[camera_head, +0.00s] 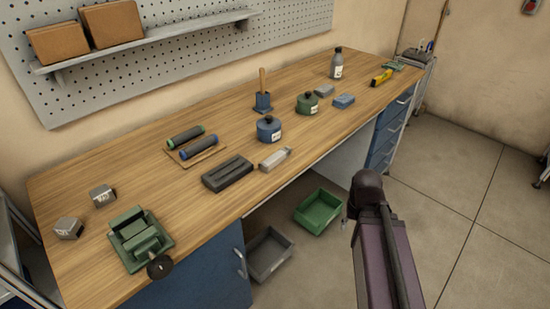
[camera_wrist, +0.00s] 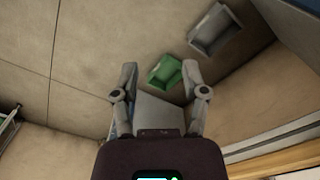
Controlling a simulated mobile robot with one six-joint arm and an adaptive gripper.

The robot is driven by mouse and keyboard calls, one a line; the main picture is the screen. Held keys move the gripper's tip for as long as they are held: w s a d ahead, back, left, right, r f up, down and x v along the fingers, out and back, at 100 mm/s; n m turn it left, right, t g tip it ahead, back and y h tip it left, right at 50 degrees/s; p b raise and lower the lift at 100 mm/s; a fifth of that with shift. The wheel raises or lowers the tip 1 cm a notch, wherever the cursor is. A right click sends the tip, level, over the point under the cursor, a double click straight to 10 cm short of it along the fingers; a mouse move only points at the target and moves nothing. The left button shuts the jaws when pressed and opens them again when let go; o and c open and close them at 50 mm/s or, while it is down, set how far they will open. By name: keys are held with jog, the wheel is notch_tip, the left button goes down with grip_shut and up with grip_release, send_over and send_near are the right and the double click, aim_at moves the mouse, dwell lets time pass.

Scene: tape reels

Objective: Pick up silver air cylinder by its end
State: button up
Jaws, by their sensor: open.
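A small silver block-like piece with a rod-like end, which looks like the silver air cylinder (camera_head: 273,160), lies on the wooden workbench (camera_head: 225,118) near its front edge in the head view. It lies apart from the dark grey block to its left, and its narrower end points to the back right. My gripper (camera_wrist: 159,70) is open and empty in the wrist view, its two fingers spread and pointing toward the floor. The cylinder does not show in the wrist view. In the head view my arm is in front of the bench, to the right of the cylinder, and my fingers are not clear there.
A dark grey block (camera_head: 227,173) and a blue round canister (camera_head: 268,129) stand near the cylinder. A green canister (camera_head: 307,103) is farther right. A green vise (camera_head: 140,240) is at the front left. A green bin (camera_head: 318,211) and grey bin (camera_head: 268,254) sit below the bench.

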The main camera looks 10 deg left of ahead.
jog(key=o, duration=0.4)
notch_tip(320, 180, up, 21)
jog(key=n+p, duration=2.1)
jog(key=n, duration=0.8)
send_over(285, 150)
jog(key=shift+w+d, duration=0.1)
jog(key=shift+f, duration=0.15)
notch_tip(285, 150, down, 8)
jog(key=b, duration=0.8)
jog(key=shift+f+b, duration=0.15)
jog(key=shift+b, duration=0.15)
